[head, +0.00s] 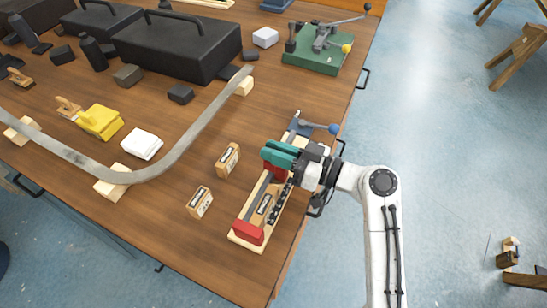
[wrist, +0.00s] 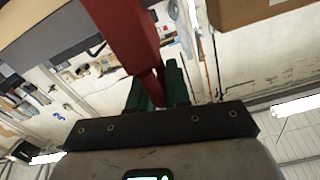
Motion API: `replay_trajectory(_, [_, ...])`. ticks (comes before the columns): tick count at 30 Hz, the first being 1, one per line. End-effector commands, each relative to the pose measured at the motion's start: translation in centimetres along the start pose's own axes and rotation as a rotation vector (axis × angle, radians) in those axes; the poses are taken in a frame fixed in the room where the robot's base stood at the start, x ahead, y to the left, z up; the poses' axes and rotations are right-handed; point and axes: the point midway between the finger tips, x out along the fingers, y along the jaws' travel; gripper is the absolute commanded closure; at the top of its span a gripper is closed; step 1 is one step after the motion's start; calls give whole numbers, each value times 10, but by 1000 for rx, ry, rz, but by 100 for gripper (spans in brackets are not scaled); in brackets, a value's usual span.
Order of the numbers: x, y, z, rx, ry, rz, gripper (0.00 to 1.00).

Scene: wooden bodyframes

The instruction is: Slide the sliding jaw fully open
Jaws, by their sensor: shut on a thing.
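A vise-like fixture with a light wooden base (head: 236,238) lies near the right edge of the workbench. A red end block (head: 248,232) stands at its near end. The red sliding jaw (head: 275,174) is farther along, mostly hidden under my gripper (head: 279,155), with a clear gap between it and the end block. My gripper's teal fingers are shut on the sliding jaw. In the wrist view, a red part of the jaw (wrist: 134,40) runs down between the green fingertips (wrist: 158,82). The fixture's far end has a blue part and a lever with a blue ball (head: 333,129).
A curved grey strip (head: 190,135) on wooden blocks spans the bench's left. A green-based tool (head: 314,62) stands farther back. Black toolboxes (head: 178,45) fill the back left. Bare wood lies at the front.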

Motion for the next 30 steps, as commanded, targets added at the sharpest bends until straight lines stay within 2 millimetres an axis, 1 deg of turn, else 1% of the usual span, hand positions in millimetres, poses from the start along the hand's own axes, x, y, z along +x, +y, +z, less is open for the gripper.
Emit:
replay_trajectory(5, [0, 0, 0, 2, 0, 1, 100])
replay_trajectory(6, [0, 0, 0, 2, 0, 1, 79])
replay_trajectory(11, [0, 0, 0, 1, 0, 0, 64])
replay_trajectory(12, [0, 0, 0, 1, 0, 0, 62])
replay_trajectory(19, [-1, 0, 0, 1, 0, 1, 62])
replay_trajectory(22, [-8, 0, 2, 1, -1, 2, 62])
replay_trajectory(26, [-27, 1, 3, -1, 0, 5, 62])
replay_trajectory(30, [-55, 1, 3, 0, 0, 5, 62])
